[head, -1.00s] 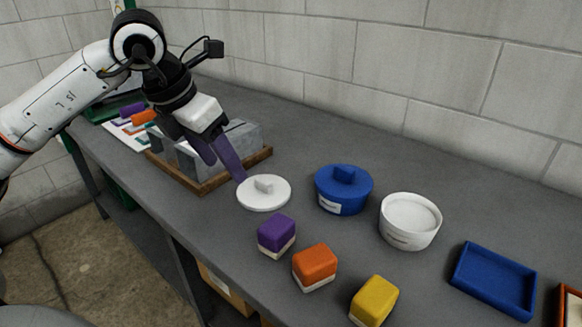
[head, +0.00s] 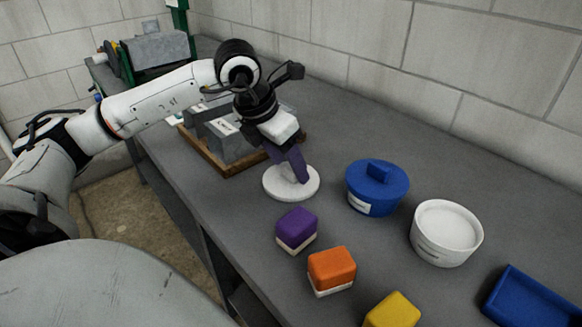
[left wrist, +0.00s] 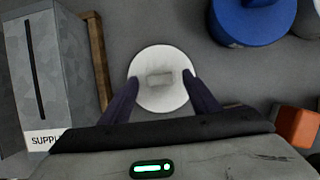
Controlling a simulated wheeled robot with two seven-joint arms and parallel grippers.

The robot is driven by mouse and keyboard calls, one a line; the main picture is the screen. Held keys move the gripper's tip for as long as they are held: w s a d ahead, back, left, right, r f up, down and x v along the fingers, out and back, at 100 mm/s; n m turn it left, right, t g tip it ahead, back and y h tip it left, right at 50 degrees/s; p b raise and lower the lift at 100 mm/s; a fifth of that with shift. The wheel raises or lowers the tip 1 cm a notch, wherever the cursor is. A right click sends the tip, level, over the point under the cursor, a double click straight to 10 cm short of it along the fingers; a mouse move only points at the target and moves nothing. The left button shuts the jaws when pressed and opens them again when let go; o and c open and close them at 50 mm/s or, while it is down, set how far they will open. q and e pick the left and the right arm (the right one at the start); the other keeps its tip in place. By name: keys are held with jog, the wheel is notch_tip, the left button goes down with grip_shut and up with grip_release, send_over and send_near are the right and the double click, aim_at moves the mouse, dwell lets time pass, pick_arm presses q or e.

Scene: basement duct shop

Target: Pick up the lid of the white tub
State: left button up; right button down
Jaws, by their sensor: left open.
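The white lid (head: 278,185) lies flat on the grey workbench, apart from its tub. In the left wrist view the round lid (left wrist: 158,98) shows its rectangular knob in the middle. The open white tub (head: 446,232) stands to the right, past the blue tub. My left gripper (head: 291,172) is over the lid with its purple fingers pointing down. It also shows in the left wrist view (left wrist: 160,82), where the fingers are spread, one on each side of the knob. The knob is hidden behind the fingers in the head view. My right gripper is not in view.
A blue lidded tub (head: 377,187) stands between the lid and the white tub. Purple (head: 296,230), orange (head: 331,269) and yellow (head: 393,312) blocks line the front. A blue tray (head: 528,300) lies at right. A wood-edged tray (head: 226,168) with grey boxes is close left.

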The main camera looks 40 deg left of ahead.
pick_arm(q)
jog(key=shift+w+f, duration=0.15)
jog(key=shift+f, duration=0.2)
jog(key=c, duration=1.1)
jog(key=shift+r, duration=0.1)
jog(key=shift+c, duration=0.2)
